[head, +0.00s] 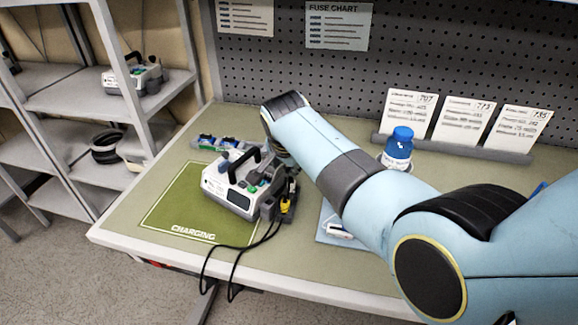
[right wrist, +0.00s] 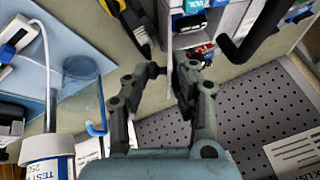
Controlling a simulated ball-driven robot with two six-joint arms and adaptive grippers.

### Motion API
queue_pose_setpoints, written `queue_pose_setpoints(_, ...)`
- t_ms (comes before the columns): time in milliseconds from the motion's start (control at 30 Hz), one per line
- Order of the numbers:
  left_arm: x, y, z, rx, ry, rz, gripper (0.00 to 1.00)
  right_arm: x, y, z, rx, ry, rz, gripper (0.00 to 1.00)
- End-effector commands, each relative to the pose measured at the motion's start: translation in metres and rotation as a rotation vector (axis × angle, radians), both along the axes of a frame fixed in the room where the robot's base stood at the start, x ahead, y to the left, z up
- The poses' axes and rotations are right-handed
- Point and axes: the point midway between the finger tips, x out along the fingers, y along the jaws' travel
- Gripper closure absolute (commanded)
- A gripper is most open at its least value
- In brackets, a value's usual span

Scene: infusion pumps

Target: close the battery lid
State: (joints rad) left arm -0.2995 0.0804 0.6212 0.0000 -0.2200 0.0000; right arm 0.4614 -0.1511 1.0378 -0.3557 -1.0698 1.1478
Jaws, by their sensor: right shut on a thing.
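The infusion pump (head: 228,196), grey-white with a black handle, stands on the green charging mat (head: 165,215). It also shows at the top of the right wrist view (right wrist: 232,18). My right arm reaches over the bench to the pump's back right side. My right gripper (right wrist: 171,76) is at the pump's edge, its fingers close together. It is shut on a small part that looks to be the battery lid, mostly hidden by the fingers. How far the lid stands open cannot be told. My left gripper is not in view.
A black cable (head: 238,248) runs from the pump's side over the bench's front edge. Small coloured parts (head: 218,143) lie behind the pump. Cards stand along the pegboard.

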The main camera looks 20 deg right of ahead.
Motion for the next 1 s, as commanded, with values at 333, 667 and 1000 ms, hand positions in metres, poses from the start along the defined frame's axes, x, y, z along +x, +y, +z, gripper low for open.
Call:
queue_pose_setpoints(333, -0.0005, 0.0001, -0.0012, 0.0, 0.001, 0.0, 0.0, -0.0001, 0.0002, -0.0015, -0.025, 0.036, 0.001, 1.0)
queue_pose_setpoints(667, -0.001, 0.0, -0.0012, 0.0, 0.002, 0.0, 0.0, 0.0, 0.0004, -0.0012, -0.022, 0.035, 0.001, 0.65)
queue_pose_setpoints(1000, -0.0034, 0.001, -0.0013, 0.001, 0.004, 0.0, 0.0, 0.0015, 0.001, 0.0021, -0.021, 0.03, 0.0, 0.58)
